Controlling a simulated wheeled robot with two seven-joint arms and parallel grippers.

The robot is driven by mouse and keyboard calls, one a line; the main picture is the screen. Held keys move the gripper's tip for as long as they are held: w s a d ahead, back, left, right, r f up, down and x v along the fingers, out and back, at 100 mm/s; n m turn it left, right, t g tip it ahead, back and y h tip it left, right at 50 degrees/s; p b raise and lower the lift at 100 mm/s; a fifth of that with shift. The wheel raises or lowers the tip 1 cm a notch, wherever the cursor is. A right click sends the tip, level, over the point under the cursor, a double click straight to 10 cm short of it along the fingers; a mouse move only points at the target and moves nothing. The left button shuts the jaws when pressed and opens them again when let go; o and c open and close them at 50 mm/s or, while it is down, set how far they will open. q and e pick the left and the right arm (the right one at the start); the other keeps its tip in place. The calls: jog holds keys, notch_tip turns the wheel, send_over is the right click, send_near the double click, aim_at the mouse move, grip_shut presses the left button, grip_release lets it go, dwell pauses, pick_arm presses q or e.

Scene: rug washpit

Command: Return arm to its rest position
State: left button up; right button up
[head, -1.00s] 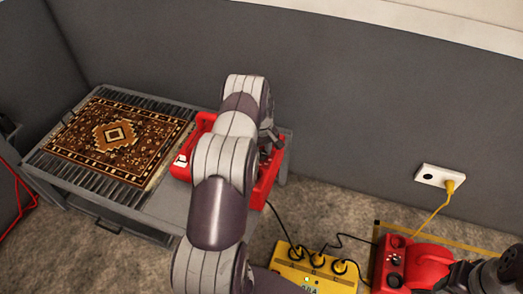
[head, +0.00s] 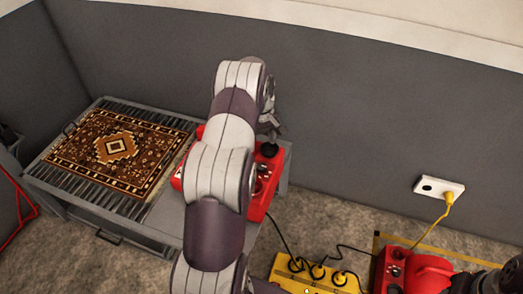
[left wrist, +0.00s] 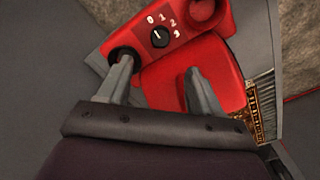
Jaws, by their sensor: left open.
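My left arm reaches up through the middle of the head view. My left gripper (head: 270,128) shows partly behind its wrist, over the right end of the grey slatted table. In the left wrist view the jaws (left wrist: 158,75) are open, with nothing visible held between them. Beyond them is a red machine (left wrist: 170,60) with a dial marked 0 to 3. The same machine (head: 262,190) sits on the table, partly hidden by my arm. I cannot tell whether a fingertip touches it. I cannot make out my right gripper.
A patterned rug (head: 120,150) lies on the slatted table (head: 150,222). A yellow power strip (head: 312,276) with black cords and another red machine (head: 392,268) are on the floor. A yellow cord runs to the wall socket (head: 438,187). The grey wall (head: 350,110) closes off the back.

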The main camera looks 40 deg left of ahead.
pick_arm(q)
jog(key=shift+r, duration=0.4)
jog(key=s+d+r+m, duration=0.5)
jog(key=s+d+m, duration=0.1)
jog(key=s+d, duration=0.45)
jog(key=s+d+r+m, duration=0.4)
jog(key=s+d+m, duration=0.2)
jog(key=s+d, duration=0.5)
notch_tip(320, 180, up, 16)
jog(key=w+d+t+p, duration=0.1)
jog(key=d+p, duration=0.1)
jog(key=p, duration=1.2)
jog(key=shift+w+d+m+p, duration=0.2)
jog(key=shift+m+p, duration=0.1)
jog(key=shift+m, duration=0.1)
